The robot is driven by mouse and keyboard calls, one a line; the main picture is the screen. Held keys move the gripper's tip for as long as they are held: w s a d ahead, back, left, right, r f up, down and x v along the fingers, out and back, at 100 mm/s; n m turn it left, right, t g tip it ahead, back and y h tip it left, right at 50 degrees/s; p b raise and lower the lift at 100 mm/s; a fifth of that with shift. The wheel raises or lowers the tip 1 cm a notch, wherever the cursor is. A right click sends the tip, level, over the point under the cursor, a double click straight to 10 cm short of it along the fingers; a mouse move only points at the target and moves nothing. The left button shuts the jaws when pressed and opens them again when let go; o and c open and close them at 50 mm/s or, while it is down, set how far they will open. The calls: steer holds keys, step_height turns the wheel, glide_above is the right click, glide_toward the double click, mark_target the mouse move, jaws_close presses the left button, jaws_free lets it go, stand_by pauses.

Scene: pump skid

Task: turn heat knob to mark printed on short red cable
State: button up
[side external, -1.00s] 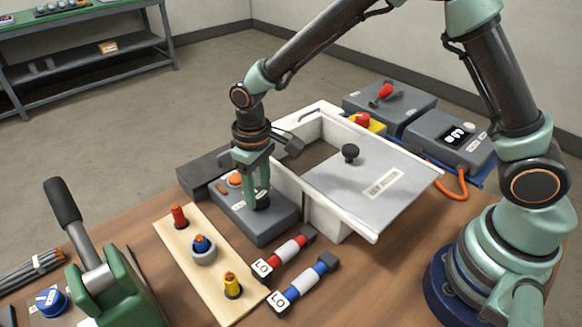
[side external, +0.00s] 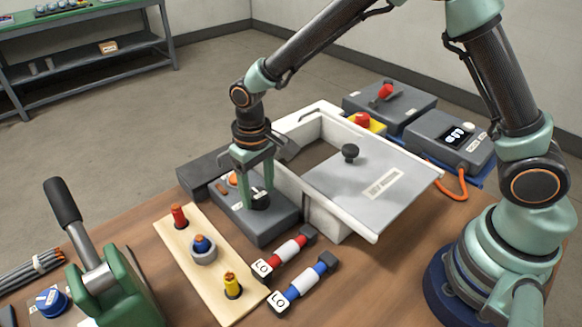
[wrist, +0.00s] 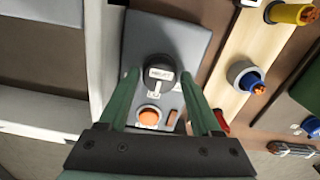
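The heat knob (wrist: 158,70) is a dark round knob with a pale label, on a grey box (side external: 264,230); a white marking shows beside it, too small to read. My gripper (wrist: 160,75) points down over the box, with one finger on each side of the knob and a visible gap to each. In the side view my gripper (side external: 257,196) hides part of the knob. The short red cable (side external: 270,262) has a white middle, dark plug and a white tag reading LO. It lies on the table in front of the box.
A longer blue cable (side external: 297,290), also tagged LO, lies beside the red one. An orange button (wrist: 149,117) shares the knob's box. A wooden strip (side external: 190,253) with coloured plugs is left; a white bin with grey lid (side external: 345,200) is right.

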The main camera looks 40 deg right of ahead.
mark_target(259, 193)
steer(key=shift+o, duration=0.4)
step_height(259, 193, up, 12)
stand_by(0.4)
steer(key=shift+d+r, duration=0.1)
steer(key=s+d+r+t, duration=0.2)
steer(key=s+d+r, duration=0.1)
steer(key=s+d, duration=0.3)
steer(key=s+d+r+m+t, duration=0.1)
steer(key=s+d+r+t, duration=0.2)
steer(key=s+d, duration=0.3)
steer(key=d, duration=0.4)
steer(key=shift+d+r+t, duration=0.3)
steer(key=shift+d, duration=0.1)
